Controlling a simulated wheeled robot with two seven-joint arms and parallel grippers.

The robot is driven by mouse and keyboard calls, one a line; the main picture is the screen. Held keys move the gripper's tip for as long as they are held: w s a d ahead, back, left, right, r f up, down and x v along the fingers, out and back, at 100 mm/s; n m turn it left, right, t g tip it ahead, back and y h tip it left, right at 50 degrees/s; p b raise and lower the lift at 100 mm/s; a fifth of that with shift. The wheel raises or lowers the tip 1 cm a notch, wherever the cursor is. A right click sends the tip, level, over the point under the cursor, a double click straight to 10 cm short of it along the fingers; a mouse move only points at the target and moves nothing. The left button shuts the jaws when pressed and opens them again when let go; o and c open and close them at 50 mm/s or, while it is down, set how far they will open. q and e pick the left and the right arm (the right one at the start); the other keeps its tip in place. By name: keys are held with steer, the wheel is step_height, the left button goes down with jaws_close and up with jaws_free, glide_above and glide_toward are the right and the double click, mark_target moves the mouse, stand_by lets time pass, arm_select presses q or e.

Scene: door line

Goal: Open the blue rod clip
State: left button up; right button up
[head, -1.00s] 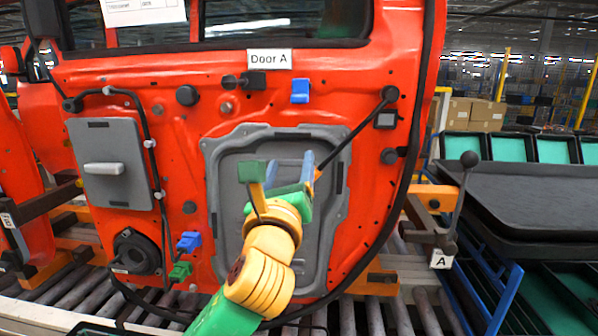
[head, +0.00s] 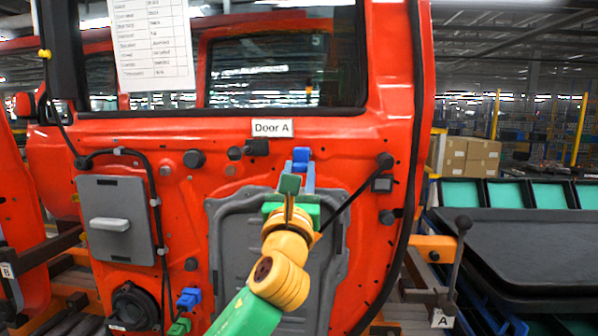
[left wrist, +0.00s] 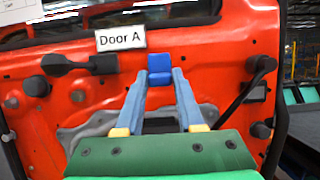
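The blue rod clip (head: 301,154) is on the red door panel, just below and right of the "Door A" label (head: 272,128). In the left wrist view the clip (left wrist: 160,63) sits at the middle top, with a lower part that looks angled toward me. My left gripper (head: 304,167) is open, its two blue-grey fingers pointing at the clip from below. In the left wrist view the fingertips (left wrist: 159,75) show one on each side of the clip's lower part, with small gaps. I cannot tell how deep they reach. My right gripper is not in view.
A black rod (head: 349,207) slants across the door right of my left gripper. A grey recessed panel (head: 225,235) lies behind the arm. Black plugs (head: 194,159) and a grey handle box (head: 112,250) are at left. A lever (head: 461,250) stands at right.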

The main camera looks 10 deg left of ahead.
mark_target(301, 154)
arm_select(q)
jaws_close()
steer(key=shift+r, duration=0.1)
steer(key=r+g, duration=0.1)
steer(key=g, duration=0.2)
steer(key=shift+s+r+g, duration=0.3)
steer(key=shift+s+r, duration=0.1)
steer(key=shift+r+g, duration=0.4)
steer(key=shift+g, duration=0.45)
steer(key=shift+r+g, duration=0.4)
steer(key=shift+g, duration=0.45)
steer(key=o, duration=0.6)
jaws_free()
steer(key=shift+o, duration=0.2)
